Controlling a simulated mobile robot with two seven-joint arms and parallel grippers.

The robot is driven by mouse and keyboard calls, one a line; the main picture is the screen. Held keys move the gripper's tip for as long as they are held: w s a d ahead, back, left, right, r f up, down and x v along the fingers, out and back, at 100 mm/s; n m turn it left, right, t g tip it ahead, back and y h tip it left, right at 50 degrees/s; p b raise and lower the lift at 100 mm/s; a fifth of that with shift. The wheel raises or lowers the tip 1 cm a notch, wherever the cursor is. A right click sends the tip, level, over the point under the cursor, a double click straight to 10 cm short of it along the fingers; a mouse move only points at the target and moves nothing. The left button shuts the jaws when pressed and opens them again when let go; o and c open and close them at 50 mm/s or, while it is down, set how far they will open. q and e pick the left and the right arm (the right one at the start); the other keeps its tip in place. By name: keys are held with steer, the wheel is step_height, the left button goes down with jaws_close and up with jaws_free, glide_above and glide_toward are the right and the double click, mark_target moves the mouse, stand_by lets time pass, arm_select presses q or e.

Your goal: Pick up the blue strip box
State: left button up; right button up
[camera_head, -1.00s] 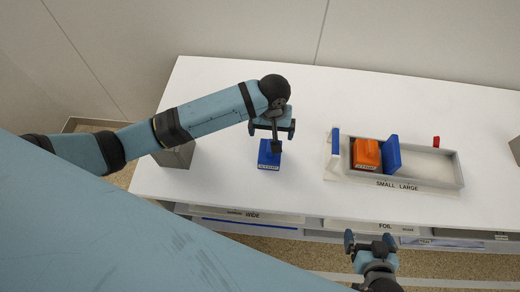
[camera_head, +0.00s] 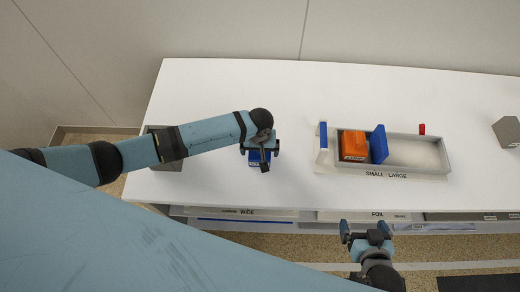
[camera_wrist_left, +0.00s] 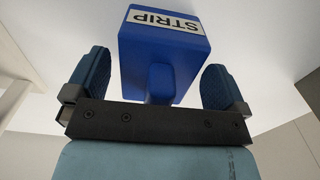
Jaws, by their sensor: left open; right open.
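The blue strip box (camera_wrist_left: 162,52) stands on the white table, with a white STRIP label and a narrower blue handle (camera_wrist_left: 160,82) facing my gripper in the left wrist view. In the head view the box (camera_head: 254,160) is mostly hidden under my left gripper (camera_head: 262,148). My left gripper is open, with one finger on each side of the handle and a gap on both sides; it also shows in the left wrist view (camera_wrist_left: 155,85). My right gripper (camera_head: 366,228) is open and empty in front of the table's front edge.
A tray (camera_head: 432,178) marked SMALL LARGE stands to the right, holding an orange box (camera_head: 354,143) beside a blue divider (camera_head: 379,143). Grey blocks stand at the far right (camera_head: 507,131) and under my left arm (camera_head: 165,162). The table (camera_head: 220,85) is clear behind the box.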

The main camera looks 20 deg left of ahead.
arm_select(q)
steer(key=shift+f, duration=0.35)
steer(key=c, duration=0.8)
steer(key=shift+c, duration=0.2)
steer(key=shift+r, duration=0.1)
